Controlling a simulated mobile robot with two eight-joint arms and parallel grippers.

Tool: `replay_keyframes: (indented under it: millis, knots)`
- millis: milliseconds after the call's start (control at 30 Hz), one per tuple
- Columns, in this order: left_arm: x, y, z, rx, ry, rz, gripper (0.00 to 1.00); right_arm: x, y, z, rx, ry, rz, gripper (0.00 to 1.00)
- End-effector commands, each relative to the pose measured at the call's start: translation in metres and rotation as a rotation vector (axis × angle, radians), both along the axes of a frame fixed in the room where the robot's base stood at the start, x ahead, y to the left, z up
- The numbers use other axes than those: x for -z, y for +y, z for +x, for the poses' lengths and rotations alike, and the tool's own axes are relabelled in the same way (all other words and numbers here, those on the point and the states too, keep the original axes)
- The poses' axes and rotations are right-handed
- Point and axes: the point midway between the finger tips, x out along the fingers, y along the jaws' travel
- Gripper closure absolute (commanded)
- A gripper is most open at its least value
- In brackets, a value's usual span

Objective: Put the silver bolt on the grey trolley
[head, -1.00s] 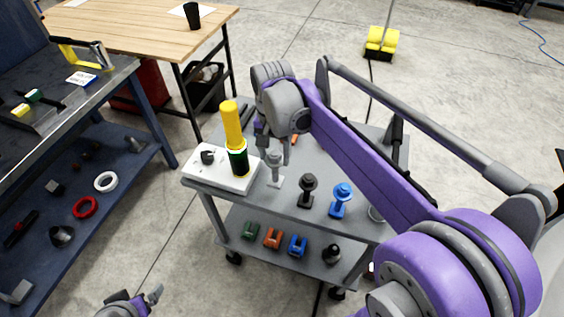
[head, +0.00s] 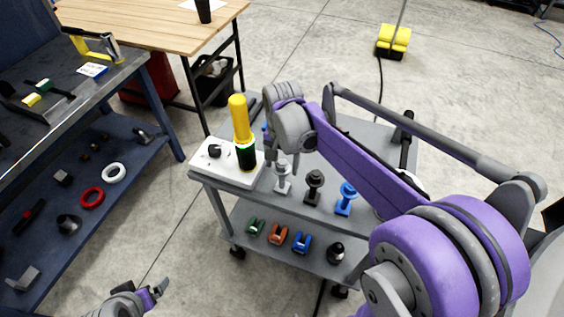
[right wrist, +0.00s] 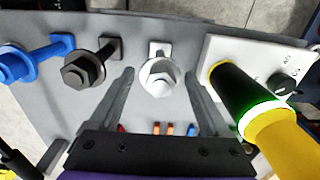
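The silver bolt (head: 283,184) stands head-up on the top of the grey trolley (head: 328,218), beside the white box. In the right wrist view its hex head (right wrist: 158,78) shows between the fingertips, with a small silver plate behind it. My right gripper (head: 282,166) is over the bolt, fingers apart on either side; in the right wrist view the gripper (right wrist: 159,74) is open, with gaps between both fingers and the head. I cannot tell how far down the fingers reach. My left gripper (head: 153,293) is low at the left, away from the trolley; its opening is unclear.
A black bolt (head: 314,187) and a blue bolt (head: 345,198) stand in a row to the right. Close on the left is a white box (head: 212,168) with a yellow-topped black and green cylinder (head: 242,130). Several small coloured parts lie on the lower shelf.

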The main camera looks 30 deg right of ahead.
Motion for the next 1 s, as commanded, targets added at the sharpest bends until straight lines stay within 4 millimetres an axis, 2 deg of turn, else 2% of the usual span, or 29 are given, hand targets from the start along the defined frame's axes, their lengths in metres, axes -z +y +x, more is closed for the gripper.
replay_keyframes:
  millis: [67, 333, 467, 567, 800, 1000]
  knots:
    - [0.000, 0.000, 0.000, 0.000, 0.000, 0.000, 0.03, -0.001, 0.000, 0.000, 0.000, 0.000, 0.000, 0.05]
    - [-0.001, 0.000, 0.000, 0.000, -0.001, 0.000, 0.03, -0.001, 0.000, 0.000, 0.000, 0.000, 0.000, 0.05]
    - [-0.004, 0.000, 0.002, 0.000, -0.003, 0.000, 0.03, -0.011, 0.000, 0.000, 0.000, 0.000, 0.000, 0.05]
    - [-0.006, 0.000, 0.002, 0.000, -0.005, 0.000, 0.03, -0.027, 0.000, 0.000, 0.000, 0.000, 0.000, 0.05]
    - [-0.011, 0.000, 0.005, 0.000, -0.009, 0.000, 0.03, -0.079, 0.000, 0.000, 0.000, 0.000, 0.000, 0.05]
    - [-0.014, 0.000, 0.006, 0.000, -0.011, 0.000, 0.03, -0.111, 0.000, 0.000, 0.000, 0.000, 0.000, 0.05]
